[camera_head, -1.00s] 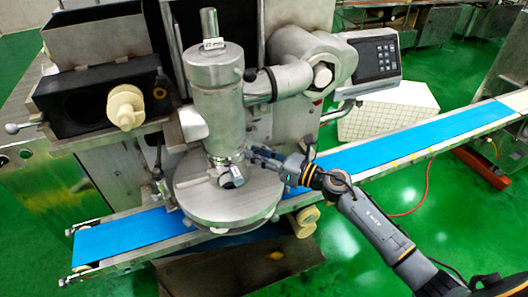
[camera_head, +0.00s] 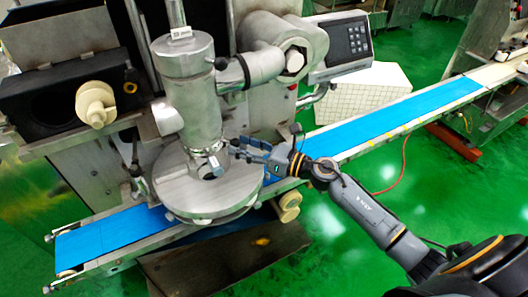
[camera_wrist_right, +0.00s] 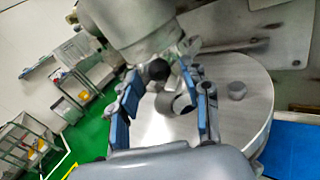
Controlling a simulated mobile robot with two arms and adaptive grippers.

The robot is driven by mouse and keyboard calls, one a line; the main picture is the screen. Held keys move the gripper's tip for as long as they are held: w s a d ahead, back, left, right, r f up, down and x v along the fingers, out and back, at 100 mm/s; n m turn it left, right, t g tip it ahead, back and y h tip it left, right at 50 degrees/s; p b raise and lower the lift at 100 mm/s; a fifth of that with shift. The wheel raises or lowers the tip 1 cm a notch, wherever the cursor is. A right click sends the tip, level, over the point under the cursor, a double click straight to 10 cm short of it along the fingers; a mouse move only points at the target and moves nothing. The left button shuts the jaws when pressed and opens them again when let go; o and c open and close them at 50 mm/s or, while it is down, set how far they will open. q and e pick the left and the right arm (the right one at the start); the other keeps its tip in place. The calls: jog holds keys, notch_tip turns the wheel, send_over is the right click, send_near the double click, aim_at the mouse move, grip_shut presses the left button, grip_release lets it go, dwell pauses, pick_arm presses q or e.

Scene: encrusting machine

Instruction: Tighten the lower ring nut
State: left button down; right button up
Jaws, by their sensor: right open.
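The lower ring nut (camera_head: 207,150) is a metal ring at the bottom of the upright steel cylinder (camera_head: 188,85), just above the round steel plate (camera_head: 185,200). A short grey lug stands out at the nut's front. My right gripper (camera_head: 245,151) is open beside the nut, on its right, above the plate's edge. In the right wrist view, the blue-padded fingers of my right gripper (camera_wrist_right: 162,92) stand apart, with a dark ball knob and a grey round lug showing between them. I cannot tell whether a finger touches the lug. My left gripper is out of view.
A blue conveyor belt (camera_head: 375,128) runs under the plate and off to the upper right. A control panel (camera_head: 345,40) stands at the back right. A cream knob (camera_head: 95,103) sticks out at the left. A small metal stud (camera_wrist_right: 237,90) stands on the plate.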

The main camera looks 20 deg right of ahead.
jog(key=v, duration=0.9)
jog(key=shift+s+d, duration=0.15)
jog(key=shift+s, duration=0.15)
